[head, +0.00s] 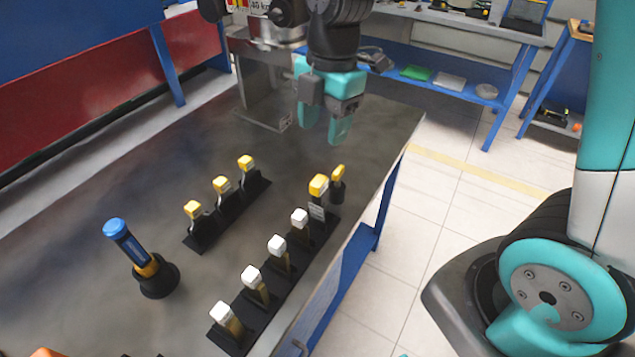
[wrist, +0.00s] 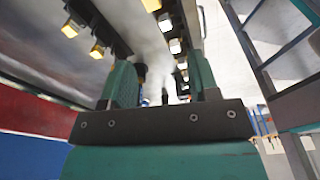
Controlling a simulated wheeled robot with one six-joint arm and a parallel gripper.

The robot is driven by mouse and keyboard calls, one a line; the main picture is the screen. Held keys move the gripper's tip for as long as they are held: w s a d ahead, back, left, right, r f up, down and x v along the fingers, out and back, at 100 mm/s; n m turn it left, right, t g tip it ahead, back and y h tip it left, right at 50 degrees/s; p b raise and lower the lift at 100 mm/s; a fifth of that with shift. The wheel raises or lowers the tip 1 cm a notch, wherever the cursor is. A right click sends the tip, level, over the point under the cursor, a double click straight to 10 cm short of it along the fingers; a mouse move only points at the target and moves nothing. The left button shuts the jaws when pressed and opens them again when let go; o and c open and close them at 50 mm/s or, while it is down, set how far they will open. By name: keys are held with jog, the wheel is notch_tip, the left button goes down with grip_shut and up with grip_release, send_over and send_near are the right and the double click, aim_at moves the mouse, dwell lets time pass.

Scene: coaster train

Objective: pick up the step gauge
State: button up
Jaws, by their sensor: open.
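I cannot tell for sure which item is the step gauge. A small yellow-topped piece in a black holder (head: 338,182) stands alone at the right table edge. Beside it, a yellow-topped piece with a label (head: 318,187) stands at the far end of a row of white-topped pieces (head: 278,247). Three yellow-topped pieces (head: 221,186) stand on a black rack to the left. My gripper (head: 322,122) is open, above the far right part of the table, clear of all of these. In the wrist view, my gripper (wrist: 163,88) shows nothing held between its fingers.
A blue-topped tool (head: 126,240) leans in a round black stand on the grey table (head: 100,190). A clear box-like frame (head: 262,95) stands at the far end behind my gripper. A blue workbench (head: 450,82) is farther back. Tiled floor is open to the right.

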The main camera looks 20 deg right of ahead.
jog(key=w+n, duration=0.2)
jog(key=p, duration=0.3)
send_near(318, 192)
jog(key=f, duration=0.4)
jog(key=w+f, duration=0.1)
jog(key=f, duration=0.2)
jog(key=shift+w+a, duration=0.1)
jog(key=shift+a, duration=0.05)
jog(key=shift+f+p, duration=1.45)
jog(key=shift+f, duration=1.2)
grip_shut()
jog(key=shift+r, duration=0.1)
